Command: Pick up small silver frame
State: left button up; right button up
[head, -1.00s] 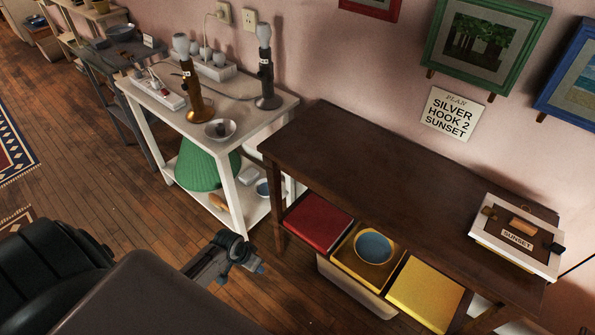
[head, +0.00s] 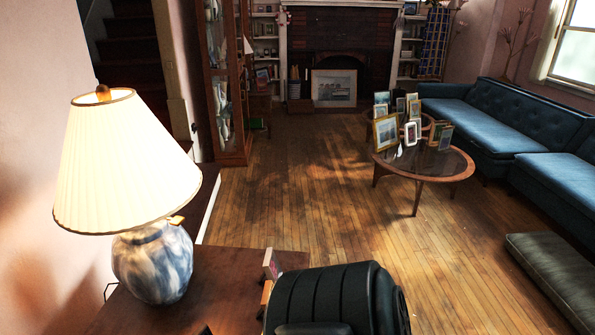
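Several small picture frames stand on an oval glass-topped coffee table (head: 463,172) in the middle right of the head view. A gold frame (head: 386,132) is at the left, a white-edged frame (head: 411,133) is beside it, and a dark or silvery frame (head: 446,138) leans at the right. More frames stand behind them. They are too small for me to tell which is the small silver frame. Neither of my grippers shows in this view.
A table lamp (head: 125,165) stands on a brown table (head: 225,285) close at left. Open wood floor (head: 310,200) leads to the coffee table. A blue sofa (head: 495,120) and dark bench cushion (head: 560,270) bound the right. A glass cabinet (head: 225,80) stands at back left.

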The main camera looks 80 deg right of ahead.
aim_at(270, 266)
jog(key=l+z, duration=0.1)
jog(key=z, duration=0.4)
jog(key=l+z, duration=0.1)
jog(key=z, duration=0.4)
jog(key=l+z, duration=0.15)
jog(key=z, duration=0.3)
jog(key=l+z, duration=0.15)
jog(key=z, duration=0.35)
